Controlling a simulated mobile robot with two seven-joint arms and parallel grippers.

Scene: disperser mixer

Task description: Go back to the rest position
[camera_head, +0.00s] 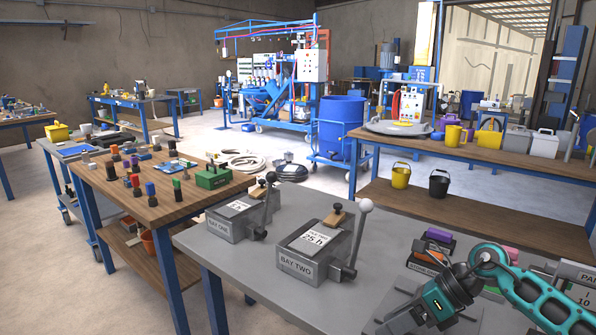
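My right gripper (396,320) is low at the right, at the end of a teal arm that comes in from the right edge. It is over the front part of the grey bench (235,262). Its fingers are small and near the bottom edge, so I cannot tell whether they are open or shut or hold anything. My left gripper and arm are not in view.
A panel (575,285) is at the right edge. A wooden table (150,205) with several small knobbed parts is at the left. A long wooden bench (480,155) stands behind.

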